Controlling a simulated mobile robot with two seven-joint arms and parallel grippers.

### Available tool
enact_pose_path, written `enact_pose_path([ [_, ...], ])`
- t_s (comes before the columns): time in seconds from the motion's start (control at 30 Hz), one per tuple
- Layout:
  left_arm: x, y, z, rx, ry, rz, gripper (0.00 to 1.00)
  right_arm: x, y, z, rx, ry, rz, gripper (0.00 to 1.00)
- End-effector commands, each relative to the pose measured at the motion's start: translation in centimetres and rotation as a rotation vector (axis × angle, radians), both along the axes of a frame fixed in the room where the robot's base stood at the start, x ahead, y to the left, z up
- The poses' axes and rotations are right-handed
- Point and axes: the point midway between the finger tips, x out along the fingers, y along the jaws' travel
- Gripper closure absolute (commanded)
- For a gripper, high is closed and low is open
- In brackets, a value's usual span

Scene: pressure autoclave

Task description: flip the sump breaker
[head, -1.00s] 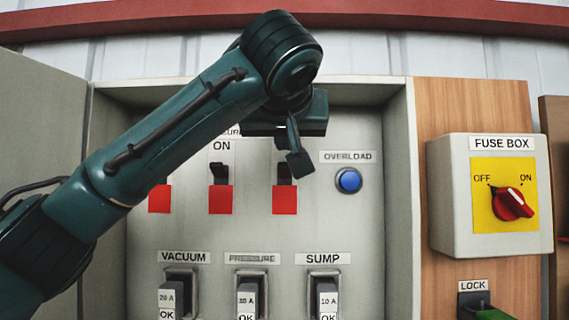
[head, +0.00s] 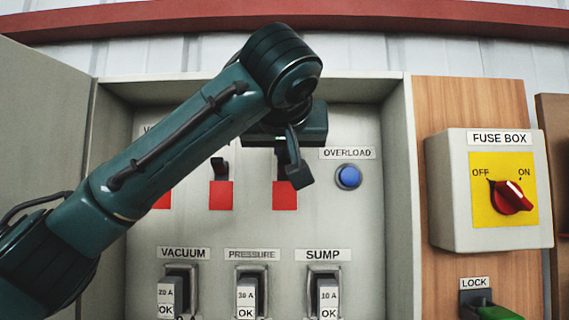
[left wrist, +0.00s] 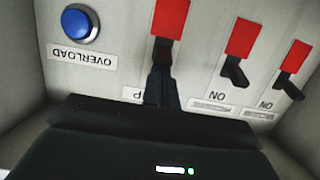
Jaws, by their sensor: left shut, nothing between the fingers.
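The sump breaker is the rightmost of the upper switches. Its red plate (head: 284,195) shows below my left gripper, and the plate also shows in the left wrist view (left wrist: 171,17), upside down. Its dark lever is mostly hidden by my fingers in the head view. My left gripper (head: 301,178) is shut and empty, its fingertips pointing down in front of that lever. In the left wrist view the fingers (left wrist: 160,85) overlap the lever; I cannot tell whether they touch it. My right gripper is not in view.
The pressure breaker (head: 221,195) stands left of it, lever up. A blue overload button (head: 348,177) is close on the right. Fuse holders (head: 324,297) line the panel below. The cabinet's right wall (head: 398,200) and the fuse box (head: 490,240) lie further right.

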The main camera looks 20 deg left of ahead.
Motion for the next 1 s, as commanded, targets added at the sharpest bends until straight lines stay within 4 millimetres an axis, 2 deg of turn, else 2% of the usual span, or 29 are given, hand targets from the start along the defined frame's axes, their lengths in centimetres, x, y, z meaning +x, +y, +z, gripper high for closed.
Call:
enact_pose_path([
  [0.43, 0.0, 0.0, -1.6, 0.0, 0.003, 0.001, 1.0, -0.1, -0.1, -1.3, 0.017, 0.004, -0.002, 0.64],
  [0.67, -0.2, -0.1, -1.3, 0.001, 0.001, 0.0, 1.0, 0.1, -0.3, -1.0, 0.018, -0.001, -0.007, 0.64],
  [1.0, -1.7, -0.5, -0.7, 0.0, 0.001, -0.001, 1.0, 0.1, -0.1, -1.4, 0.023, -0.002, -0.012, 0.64],
])
